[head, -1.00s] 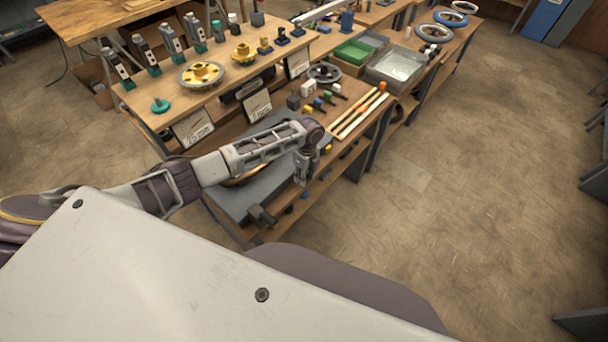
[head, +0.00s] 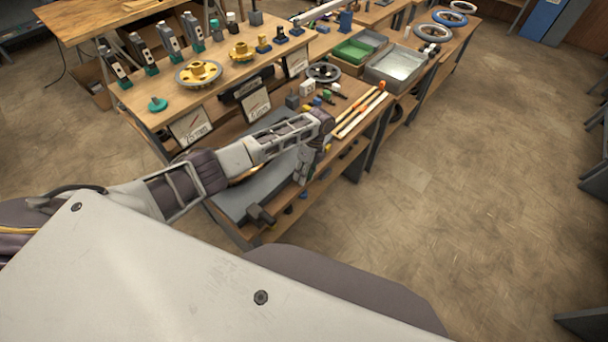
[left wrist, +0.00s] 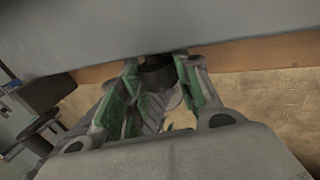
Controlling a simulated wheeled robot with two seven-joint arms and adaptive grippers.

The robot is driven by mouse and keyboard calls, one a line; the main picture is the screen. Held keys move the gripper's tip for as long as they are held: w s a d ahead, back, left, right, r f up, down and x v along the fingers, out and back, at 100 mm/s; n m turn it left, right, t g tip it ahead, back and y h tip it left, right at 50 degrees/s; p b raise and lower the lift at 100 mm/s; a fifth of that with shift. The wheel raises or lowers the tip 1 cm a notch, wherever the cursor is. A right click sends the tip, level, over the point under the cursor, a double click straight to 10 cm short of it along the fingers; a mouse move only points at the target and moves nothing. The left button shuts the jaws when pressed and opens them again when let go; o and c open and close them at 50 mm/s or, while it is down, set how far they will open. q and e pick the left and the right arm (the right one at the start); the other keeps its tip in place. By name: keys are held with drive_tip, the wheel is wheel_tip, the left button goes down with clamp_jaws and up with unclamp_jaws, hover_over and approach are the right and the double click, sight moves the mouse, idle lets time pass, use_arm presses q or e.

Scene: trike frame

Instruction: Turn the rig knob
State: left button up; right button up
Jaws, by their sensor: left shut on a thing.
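My left gripper (head: 301,180) points down at the front edge of the lower bench shelf. In the left wrist view the green-padded fingers of this gripper (left wrist: 158,68) stand on both sides of a dark round knob (left wrist: 157,78), and they are shut on it. The knob sits under the edge of a grey plate (left wrist: 150,25). In the head view the knob is hidden by the gripper and cannot be made out. My right gripper is not in view.
A grey panel (head: 236,200) lies on the lower shelf under my left forearm, with a dark clamp-like part (head: 261,216) at its front corner. Pale sticks (head: 358,112) and small coloured parts lie to the right. The floor (head: 450,200) right of the bench is clear.

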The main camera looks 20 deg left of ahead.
use_arm(q)
drive_tip(key=o, duration=1)
drive_tip(key=shift+o, duration=0.2)
drive_tip(key=shift+w+r, duration=0.1)
drive_tip(key=shift+r, duration=0.05)
drive_tip(key=v, duration=1.1)
drive_tip(key=shift+r, duration=0.3)
drive_tip(key=shift+w+d, duration=0.1)
